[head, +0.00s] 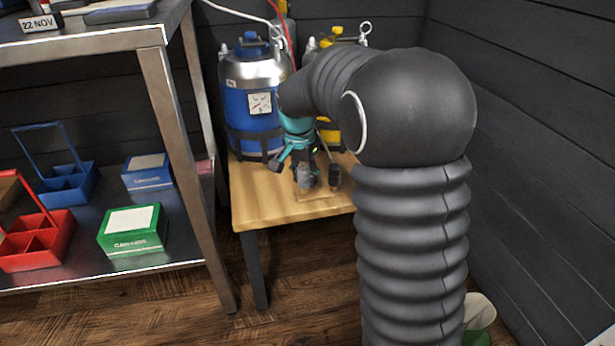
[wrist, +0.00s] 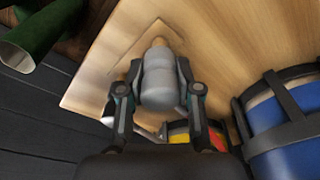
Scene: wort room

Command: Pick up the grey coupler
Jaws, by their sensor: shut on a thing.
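The grey coupler (wrist: 158,76) sits between the two fingers of my gripper (wrist: 158,88) in the wrist view, with a finger against each side. In the head view the coupler (head: 305,176) shows small below my teal and black gripper (head: 304,164), over a thin wooden board (head: 320,195) on the table. The board (wrist: 139,45) also shows in the wrist view. I cannot tell whether the coupler touches the board or hangs just above it. My arm hides part of the table.
A blue keg (head: 232,100) and a partly hidden yellow keg stand at the back of the wooden table (head: 262,203). A steel rack (head: 170,110) with crates and boxes stands at left. A small dark object (head: 335,176) is close beside the coupler. Dark walls are behind and right.

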